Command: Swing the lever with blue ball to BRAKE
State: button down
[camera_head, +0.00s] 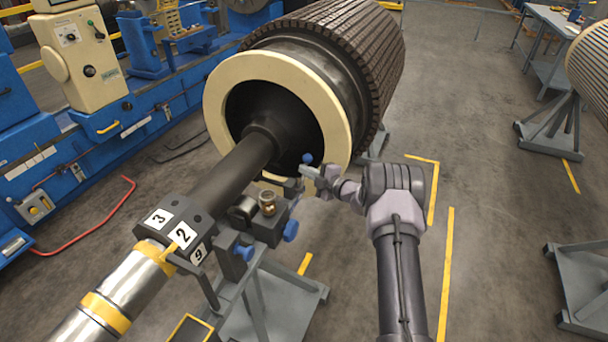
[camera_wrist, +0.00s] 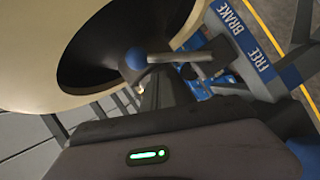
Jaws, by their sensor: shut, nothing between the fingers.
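The blue ball (camera_head: 307,158) shows in the head view in front of the cream ring at the rotor's end. In the wrist view the blue ball (camera_wrist: 136,59) sits at the left end of a short grey lever rod (camera_wrist: 178,57). The rod lies roughly level there and its right end meets the bracket near the label plate. The plate carries the words BRAKE (camera_wrist: 229,16) and, lower right, FREE (camera_wrist: 257,57). I cannot tell exactly which word the lever points to. My gripper (camera_head: 308,172) is shut and empty, close by the ball; contact is unclear.
The big rotor (camera_head: 340,60) with its cream ring (camera_head: 216,95) and dark shaft (camera_head: 228,180) lies just behind my gripper. Blue knobs (camera_head: 290,231) and a brass fitting (camera_head: 267,203) sit on the stand, lower left. Open floor (camera_head: 490,220) lies to the right.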

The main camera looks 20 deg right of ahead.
jog(key=shift+w+d+f+b, duration=0.1)
jog(key=shift+w+d+b, duration=0.3)
jog(key=shift+w+d, duration=0.05)
jog(key=shift+d, duration=0.1)
dwell(0.4)
